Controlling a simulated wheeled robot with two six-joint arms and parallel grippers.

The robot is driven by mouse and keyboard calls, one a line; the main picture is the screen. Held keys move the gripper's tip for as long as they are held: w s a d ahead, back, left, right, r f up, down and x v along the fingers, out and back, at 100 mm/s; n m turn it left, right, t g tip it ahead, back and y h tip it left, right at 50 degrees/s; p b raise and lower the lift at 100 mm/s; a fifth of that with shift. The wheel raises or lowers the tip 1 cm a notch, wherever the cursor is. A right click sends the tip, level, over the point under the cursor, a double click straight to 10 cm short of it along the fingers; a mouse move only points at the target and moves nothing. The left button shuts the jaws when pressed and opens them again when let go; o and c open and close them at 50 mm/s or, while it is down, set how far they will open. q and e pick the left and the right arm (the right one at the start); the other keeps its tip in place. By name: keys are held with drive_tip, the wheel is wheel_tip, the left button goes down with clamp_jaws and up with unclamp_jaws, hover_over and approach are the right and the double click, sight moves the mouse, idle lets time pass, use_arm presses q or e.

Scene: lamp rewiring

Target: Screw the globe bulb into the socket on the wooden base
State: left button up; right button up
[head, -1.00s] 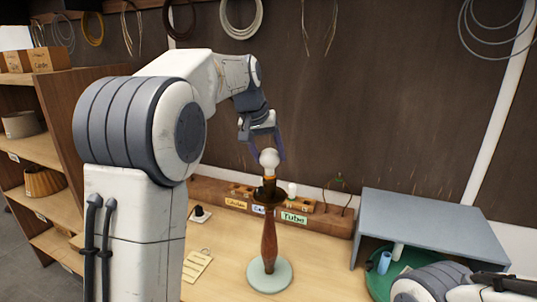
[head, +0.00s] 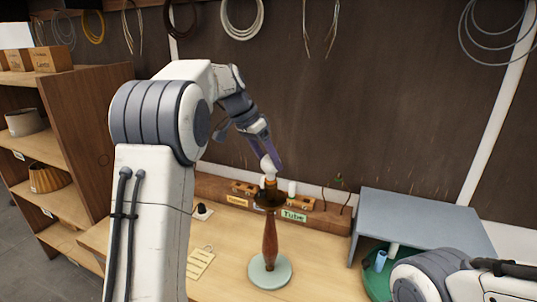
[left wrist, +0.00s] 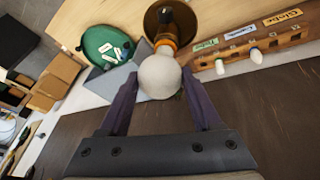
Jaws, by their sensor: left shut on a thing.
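The white globe bulb (head: 267,166) is at the top of the brass-coloured socket (head: 270,184) on the turned wooden lamp base (head: 269,238), which stands upright on a pale round foot. In the left wrist view the bulb (left wrist: 158,76) covers part of the socket (left wrist: 165,42), so how deep it sits is hidden. My left gripper (head: 270,158) is shut on the bulb from above, tilted, with one finger on each side of the globe. My right arm shows at the lower right, but its gripper is not seen.
A wooden rack (head: 330,221) with labelled slots and bulbs stands behind the lamp. A grey shelf (head: 420,215) over a green tray (head: 373,283) is at the right. A tag (head: 200,263) and a black-knobbed white piece (head: 203,211) lie left. The table's front middle is clear.

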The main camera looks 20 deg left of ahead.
use_arm(q)
drive_tip(key=shift+r+p, duration=0.15)
drive_tip(key=shift+p, duration=0.2)
drive_tip(key=m+g+p, duration=0.1)
drive_tip(key=m+p, duration=0.2)
drive_tip(key=m+g+h+p, duration=0.1)
drive_tip(key=m+g+p, duration=0.1)
drive_tip(key=m+p, duration=0.2)
drive_tip(key=shift+w+r, duration=0.15)
drive_tip(key=shift+w, duration=0.05)
drive_tip(key=shift+m+p, duration=0.4)
drive_tip(key=shift+p, duration=0.1)
drive_tip(key=shift+f, duration=0.35)
